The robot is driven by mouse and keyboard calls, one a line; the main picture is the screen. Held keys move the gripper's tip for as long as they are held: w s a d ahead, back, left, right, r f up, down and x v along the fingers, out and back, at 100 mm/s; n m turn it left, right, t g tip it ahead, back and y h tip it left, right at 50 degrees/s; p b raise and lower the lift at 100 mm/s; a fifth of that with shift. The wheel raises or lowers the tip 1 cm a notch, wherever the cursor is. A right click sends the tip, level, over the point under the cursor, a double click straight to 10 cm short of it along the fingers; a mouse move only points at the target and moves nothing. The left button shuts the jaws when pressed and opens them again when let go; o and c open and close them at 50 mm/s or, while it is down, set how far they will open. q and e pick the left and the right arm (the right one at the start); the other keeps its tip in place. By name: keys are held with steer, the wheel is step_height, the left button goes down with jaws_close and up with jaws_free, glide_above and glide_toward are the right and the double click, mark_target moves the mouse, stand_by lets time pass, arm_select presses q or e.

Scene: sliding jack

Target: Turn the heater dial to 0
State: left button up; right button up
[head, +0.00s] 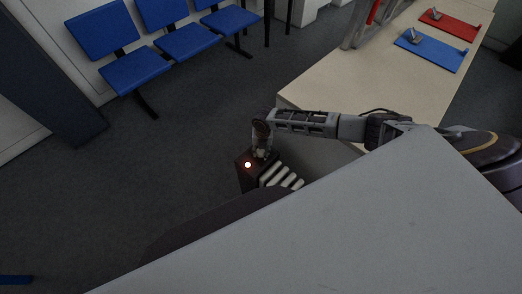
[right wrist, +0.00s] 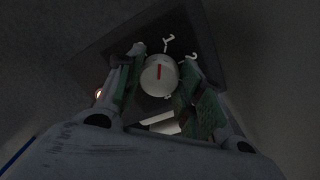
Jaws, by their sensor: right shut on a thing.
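The heater (head: 244,178) stands on the floor, a dark box with pale ribs on its side and a lit indicator light (head: 248,165) on its top. In the right wrist view its panel carries a round white dial (right wrist: 152,86) with a red mark. The mark points up in the picture, near the numeral 1 (right wrist: 168,41); the numeral 2 (right wrist: 191,57) is to its right. No 0 can be made out. My right gripper (head: 260,150) reaches down onto the heater top. Its green-padded fingers (right wrist: 161,76) are shut on the dial, one on each side. My left gripper is not in view.
A pale table (head: 330,85) with a blue board (head: 432,50) and a red board (head: 450,27) stands beside my right arm. Blue chairs (head: 135,70) line the back left. A large grey surface (head: 380,220) fills the lower right. The floor left of the heater is clear.

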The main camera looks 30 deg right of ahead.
steer(key=n+b, duration=0.1)
steer(key=n, duration=0.3)
steer(key=shift+n, duration=0.3)
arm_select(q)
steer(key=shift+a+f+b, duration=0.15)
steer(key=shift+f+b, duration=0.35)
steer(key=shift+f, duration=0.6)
arm_select(e)
steer(key=shift+a+n, duration=0.1)
steer(key=shift+n, duration=1.7)
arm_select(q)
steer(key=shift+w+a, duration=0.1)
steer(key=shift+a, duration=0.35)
arm_select(e)
steer(key=o, duration=1)
steer(key=shift+w+r, duration=0.1)
steer(key=shift+r, duration=0.7)
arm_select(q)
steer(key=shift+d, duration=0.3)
arm_select(e)
step_height(320, 180, up, 10)
steer(key=shift+d+r, duration=0.25)
steer(key=shift+d, duration=0.1)
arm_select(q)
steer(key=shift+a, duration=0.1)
arm_select(e)
steer(key=shift+a+f, duration=0.1)
